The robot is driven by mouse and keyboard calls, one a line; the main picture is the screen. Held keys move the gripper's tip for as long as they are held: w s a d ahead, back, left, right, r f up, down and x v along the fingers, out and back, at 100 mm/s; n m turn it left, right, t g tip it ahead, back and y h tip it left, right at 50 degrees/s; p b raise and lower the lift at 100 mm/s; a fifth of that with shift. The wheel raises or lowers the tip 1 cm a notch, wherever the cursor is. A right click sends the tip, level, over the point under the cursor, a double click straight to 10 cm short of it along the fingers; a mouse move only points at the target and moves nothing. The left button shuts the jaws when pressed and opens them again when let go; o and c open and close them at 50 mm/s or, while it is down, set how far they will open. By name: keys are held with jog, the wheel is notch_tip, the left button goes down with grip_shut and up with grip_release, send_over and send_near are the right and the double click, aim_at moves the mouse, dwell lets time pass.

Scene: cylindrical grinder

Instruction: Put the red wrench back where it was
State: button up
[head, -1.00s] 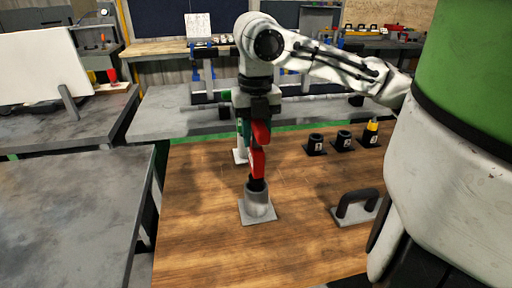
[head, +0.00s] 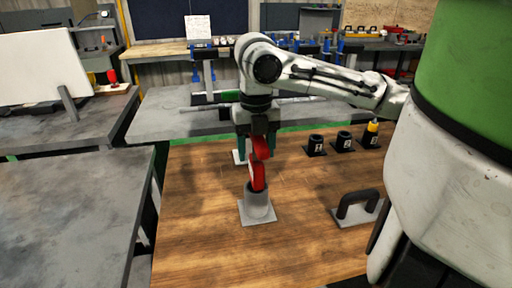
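The red wrench (head: 258,176) stands nearly upright, its lower end inside a grey cylindrical holder (head: 257,207) on a square plate on the wooden table. Its lower tip is hidden in the holder. My gripper (head: 257,144) points down over the wrench's top end. Its teal fingers show apart, one on each side of the red top, and it looks open around the wrench. Whether a finger still touches the wrench is too small to tell.
Black numbered cups (head: 343,142) stand at the table's back right, one with a yellow-topped item (head: 373,127). A dark handle on a plate (head: 357,207) is at the right. A pale plate (head: 239,157) sits behind my gripper. The front left wood is clear.

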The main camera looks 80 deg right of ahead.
notch_tip(320, 180, up, 12)
jog(key=shift+r+p, duration=0.15)
jog(key=shift+p, duration=0.55)
